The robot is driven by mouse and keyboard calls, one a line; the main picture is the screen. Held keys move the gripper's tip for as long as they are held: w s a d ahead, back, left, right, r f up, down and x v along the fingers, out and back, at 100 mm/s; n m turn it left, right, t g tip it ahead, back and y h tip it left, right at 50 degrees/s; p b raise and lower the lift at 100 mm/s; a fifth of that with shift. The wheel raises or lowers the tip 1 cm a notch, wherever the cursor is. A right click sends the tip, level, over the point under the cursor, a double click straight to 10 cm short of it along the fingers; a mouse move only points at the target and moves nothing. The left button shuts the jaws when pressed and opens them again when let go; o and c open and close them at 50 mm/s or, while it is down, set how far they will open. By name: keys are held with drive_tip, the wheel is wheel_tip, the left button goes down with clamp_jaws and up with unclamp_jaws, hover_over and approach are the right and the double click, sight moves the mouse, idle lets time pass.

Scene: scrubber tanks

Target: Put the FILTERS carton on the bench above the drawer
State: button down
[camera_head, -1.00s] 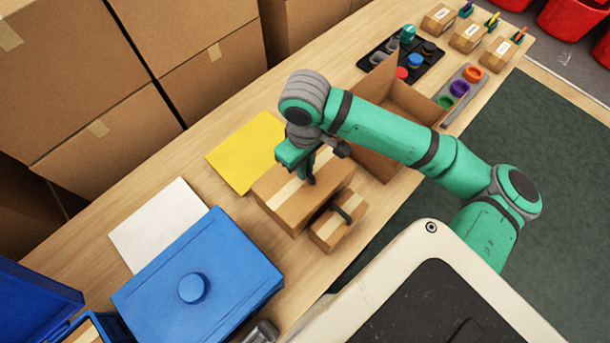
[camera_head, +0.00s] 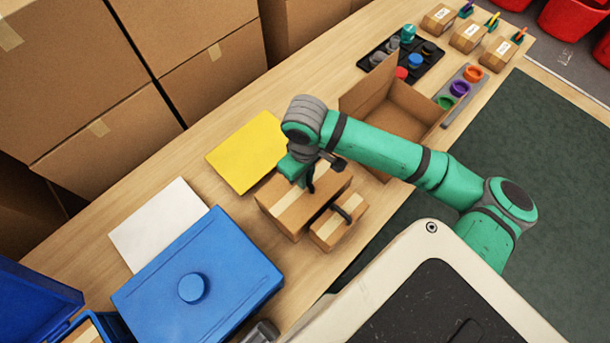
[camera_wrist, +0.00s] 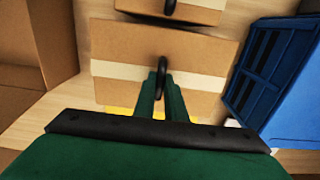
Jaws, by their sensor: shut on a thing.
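A larger brown carton (camera_head: 290,222) with a pale tape band is by the front of the bench (camera_head: 120,213), in front of the yellow sheet. It also shows in the wrist view (camera_wrist: 125,42). I can read no label on it. My gripper (camera_head: 311,183) is over its top, with green fingers (camera_wrist: 161,95) shut on its black handle (camera_wrist: 163,68). Whether its underside touches the bench is hidden. A smaller taped carton (camera_head: 328,238) with a black handle stands close on its near side. No drawer can be made out.
A blue box (camera_head: 215,255) with a round knob and a white sheet (camera_head: 150,225) lie to the left. The yellow sheet (camera_head: 240,155) is behind the held carton. An open carton (camera_head: 405,115) stands to the right. Stacked boxes (camera_head: 70,60) rise behind the bench.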

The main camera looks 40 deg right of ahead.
drive_tip(key=c, duration=1.8)
unclamp_jaws()
drive_tip(key=shift+r, duration=0.1)
wheel_tip(320, 180, up, 12)
drive_tip(key=shift+r, duration=0.1)
drive_tip(key=shift+s, duration=0.1)
